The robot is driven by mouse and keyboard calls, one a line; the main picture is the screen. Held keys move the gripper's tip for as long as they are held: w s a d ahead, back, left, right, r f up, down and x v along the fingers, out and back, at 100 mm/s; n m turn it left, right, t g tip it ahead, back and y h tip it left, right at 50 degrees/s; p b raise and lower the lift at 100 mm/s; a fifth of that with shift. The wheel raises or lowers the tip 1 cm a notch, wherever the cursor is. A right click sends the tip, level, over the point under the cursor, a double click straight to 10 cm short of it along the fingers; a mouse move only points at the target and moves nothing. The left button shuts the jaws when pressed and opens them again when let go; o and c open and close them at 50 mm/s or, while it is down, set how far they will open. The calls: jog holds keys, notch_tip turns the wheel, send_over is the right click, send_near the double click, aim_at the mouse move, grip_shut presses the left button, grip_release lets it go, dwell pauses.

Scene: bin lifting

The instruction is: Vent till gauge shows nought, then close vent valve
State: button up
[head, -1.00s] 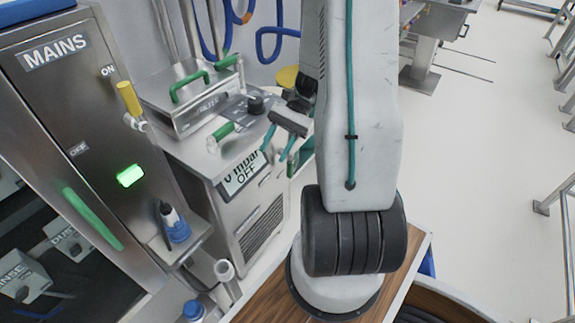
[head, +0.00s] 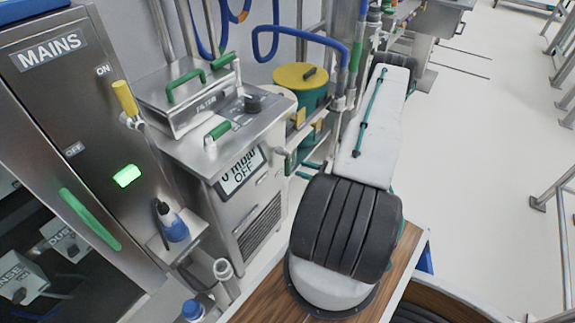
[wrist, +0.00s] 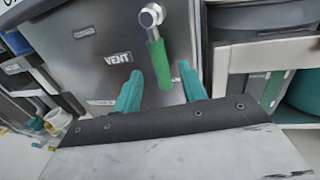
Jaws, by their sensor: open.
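The vent valve (wrist: 158,58) has a green lever hanging down from a metal pivot, right of a VENT label (wrist: 118,58) on a grey panel. In the wrist view my gripper (wrist: 161,72) is open, with one teal finger on each side of the lever's lower end; I cannot tell whether either touches it. In the head view the gripper is mostly hidden by my arm, with teal finger parts showing at the cabinet's right side.
The MAINS cabinet (head: 80,110) stands left, with a yellow-handled valve (head: 125,98) and a lit green lamp (head: 127,176). A yellow-lidded green container (head: 300,78) stands behind the steel cabinet. Open floor (head: 480,150) lies to the right.

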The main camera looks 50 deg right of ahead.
aim_at(287, 165)
jog(key=x, duration=0.7)
jog(key=shift+w, duration=0.1)
grip_shut()
